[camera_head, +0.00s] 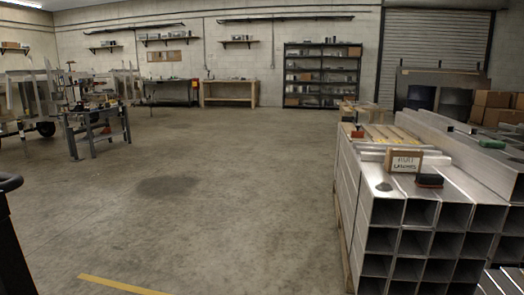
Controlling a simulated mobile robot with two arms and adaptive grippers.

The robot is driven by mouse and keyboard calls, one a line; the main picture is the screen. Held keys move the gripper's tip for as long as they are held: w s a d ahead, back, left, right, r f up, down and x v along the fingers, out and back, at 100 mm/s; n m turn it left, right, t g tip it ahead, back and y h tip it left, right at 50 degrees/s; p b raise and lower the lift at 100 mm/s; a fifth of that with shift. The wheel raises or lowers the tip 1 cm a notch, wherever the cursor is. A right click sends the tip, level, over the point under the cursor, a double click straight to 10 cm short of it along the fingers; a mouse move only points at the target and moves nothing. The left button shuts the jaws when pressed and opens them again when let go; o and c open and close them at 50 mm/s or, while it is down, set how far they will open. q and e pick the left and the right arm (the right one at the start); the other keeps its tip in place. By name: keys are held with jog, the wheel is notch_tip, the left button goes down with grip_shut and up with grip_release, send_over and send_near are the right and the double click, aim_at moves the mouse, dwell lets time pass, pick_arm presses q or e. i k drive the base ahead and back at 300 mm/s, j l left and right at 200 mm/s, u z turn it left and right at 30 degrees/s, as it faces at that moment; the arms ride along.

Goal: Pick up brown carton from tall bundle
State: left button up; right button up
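A tall bundle of square aluminium tubes (396,243) stands at the right, its open tube ends facing me. Neither of my grippers is in view.
Further back on the bundles lie a green item (491,144) and a small orange-red item (358,132). A grey metal workbench (97,130) stands at the left. Shelving (320,75) lines the back wall. The concrete floor (215,190) in the middle is clear, with a yellow line in front.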

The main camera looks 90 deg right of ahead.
aim_at(398, 159)
jog(key=k+l+z, duration=0.1)
jog(key=z, duration=3.65)
